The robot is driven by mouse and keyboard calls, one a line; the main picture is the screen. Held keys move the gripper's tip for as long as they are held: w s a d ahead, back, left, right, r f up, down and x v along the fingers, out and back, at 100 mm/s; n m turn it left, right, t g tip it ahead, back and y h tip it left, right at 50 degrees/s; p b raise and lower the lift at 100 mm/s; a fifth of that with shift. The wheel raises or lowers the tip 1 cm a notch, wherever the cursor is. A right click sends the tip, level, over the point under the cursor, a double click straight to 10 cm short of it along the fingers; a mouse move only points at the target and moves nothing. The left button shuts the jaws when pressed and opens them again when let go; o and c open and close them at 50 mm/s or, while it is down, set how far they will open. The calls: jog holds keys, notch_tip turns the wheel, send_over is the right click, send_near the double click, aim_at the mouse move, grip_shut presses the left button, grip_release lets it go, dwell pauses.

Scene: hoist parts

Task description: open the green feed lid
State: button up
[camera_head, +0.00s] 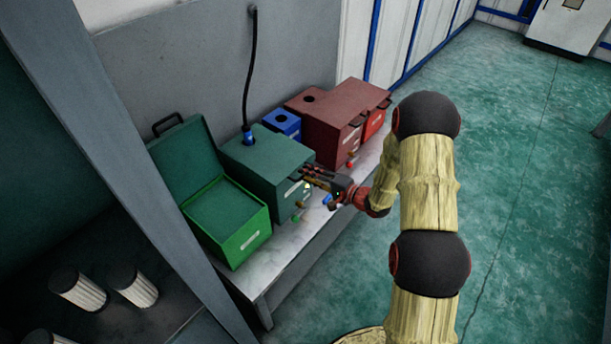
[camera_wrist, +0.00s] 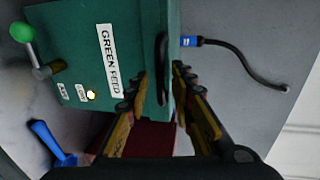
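The dark green feed box (camera_head: 262,170) stands on the bench with its lid (camera_head: 265,150) closed. The wrist view shows its front with the "GREEN FEED" label (camera_wrist: 108,58), a black lid handle (camera_wrist: 161,62) and the lid's top (camera_wrist: 174,30). My gripper (camera_head: 308,176) is at the front of this box; it also shows in the wrist view (camera_wrist: 160,88). Its fingers are apart, one on each side of the handle and lid edge. I cannot tell whether they touch.
A bright green box (camera_head: 235,225) with its lid raised stands to the left. A blue box (camera_head: 283,122) and red boxes (camera_head: 330,118) stand to the right. A black cable (camera_head: 249,75) with a blue plug runs to the feed box's top. A blue-handled lever (camera_wrist: 48,138) is nearby.

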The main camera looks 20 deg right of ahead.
jog(key=shift+x, duration=0.85)
jog(key=c, duration=0.3)
grip_shut()
